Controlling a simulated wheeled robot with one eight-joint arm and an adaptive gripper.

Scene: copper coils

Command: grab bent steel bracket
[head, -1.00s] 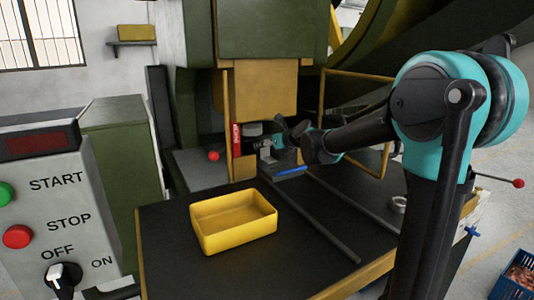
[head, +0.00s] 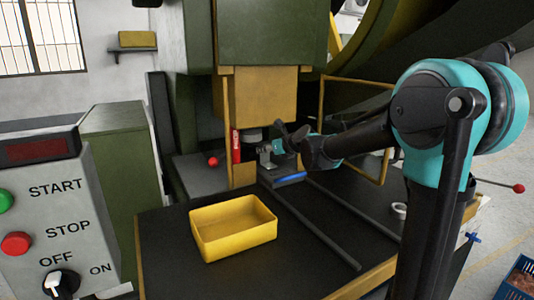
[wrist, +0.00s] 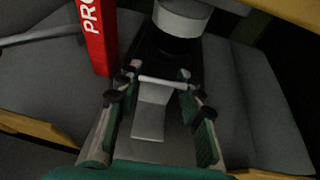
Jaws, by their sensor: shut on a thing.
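The bent steel bracket (head: 265,154) is a small pale grey metal piece under the yellow press head in the head view. In the wrist view the bracket (wrist: 151,112) lies between the fingers, with a bent top edge and a flat plate facing the camera. My gripper (wrist: 157,84) is shut on the bracket, a finger at each side. In the head view my gripper (head: 284,143) reaches in from the right, and its fingers partly hide the bracket's right side. I cannot tell whether the bracket is clear of the surface below.
A red lettered post (wrist: 95,35) stands close to the left, and a pale round press part (wrist: 181,18) is just beyond. A yellow guard frame (head: 386,165) is beside my arm. An empty yellow tray (head: 235,250) sits on the dark table. A blue bar (head: 291,176) lies nearby.

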